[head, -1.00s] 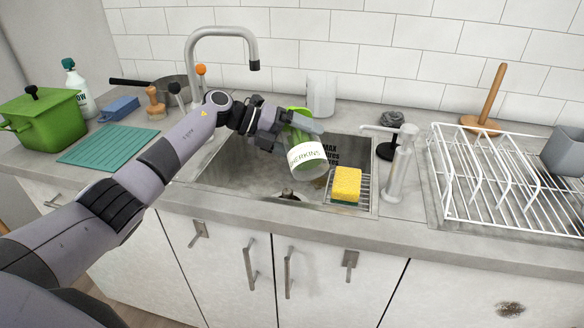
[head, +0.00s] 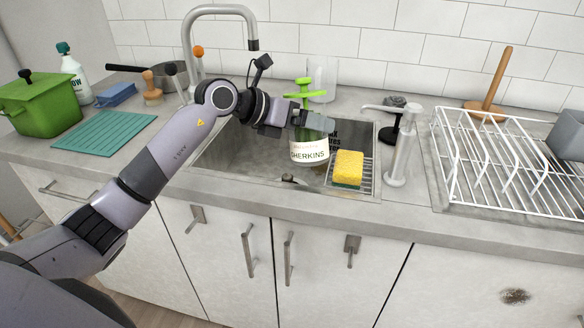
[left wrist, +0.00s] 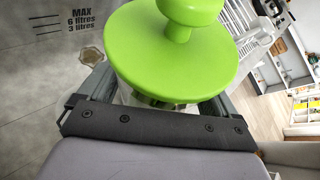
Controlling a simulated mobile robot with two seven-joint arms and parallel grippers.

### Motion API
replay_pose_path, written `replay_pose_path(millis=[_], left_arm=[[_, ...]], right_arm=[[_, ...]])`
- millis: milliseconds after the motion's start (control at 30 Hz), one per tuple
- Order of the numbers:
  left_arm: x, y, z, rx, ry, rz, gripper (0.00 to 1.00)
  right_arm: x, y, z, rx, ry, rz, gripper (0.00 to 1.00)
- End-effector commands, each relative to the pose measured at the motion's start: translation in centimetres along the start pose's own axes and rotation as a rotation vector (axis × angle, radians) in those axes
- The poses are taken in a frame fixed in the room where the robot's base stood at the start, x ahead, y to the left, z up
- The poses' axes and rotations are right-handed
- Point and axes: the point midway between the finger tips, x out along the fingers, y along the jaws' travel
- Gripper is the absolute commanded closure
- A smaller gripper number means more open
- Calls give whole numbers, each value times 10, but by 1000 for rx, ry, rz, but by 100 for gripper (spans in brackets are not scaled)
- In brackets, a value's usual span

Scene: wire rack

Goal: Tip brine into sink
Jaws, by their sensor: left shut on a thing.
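The gherkin jar (head: 309,152), with a white label reading GHERKINS and a green top and knob (head: 304,88), is upright or nearly so over the sink (head: 245,150). My left gripper (head: 308,122) is shut on the jar's upper part and holds it above the basin. In the left wrist view the green disc and knob (left wrist: 175,45) fill the middle, between the fingers, and hide most of the jar. I cannot see how much liquid is inside. My right gripper is not in view.
A yellow sponge (head: 348,168) lies on a wire caddy at the basin's right, close to the jar. A soap dispenser (head: 402,148) and white wire rack (head: 500,165) stand further right. The tap (head: 222,12) rises behind the basin. A clear container (head: 322,72) stands behind.

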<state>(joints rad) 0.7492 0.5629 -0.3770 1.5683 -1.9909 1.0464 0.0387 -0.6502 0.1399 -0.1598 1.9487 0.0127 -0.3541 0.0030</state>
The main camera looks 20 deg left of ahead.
Motion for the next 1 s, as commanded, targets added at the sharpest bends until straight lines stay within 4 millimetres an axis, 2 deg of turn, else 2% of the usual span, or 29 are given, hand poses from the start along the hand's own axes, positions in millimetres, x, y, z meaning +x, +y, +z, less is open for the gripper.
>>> replay_pose_path(millis=[133,500,1000], left_arm=[[-5,-3,10,46,-23,17,77],[-23,-18,42,317,-116,130,77],[-24,-18,44,327,-119,134,77]], right_arm=[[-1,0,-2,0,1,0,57],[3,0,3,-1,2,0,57],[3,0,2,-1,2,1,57]])
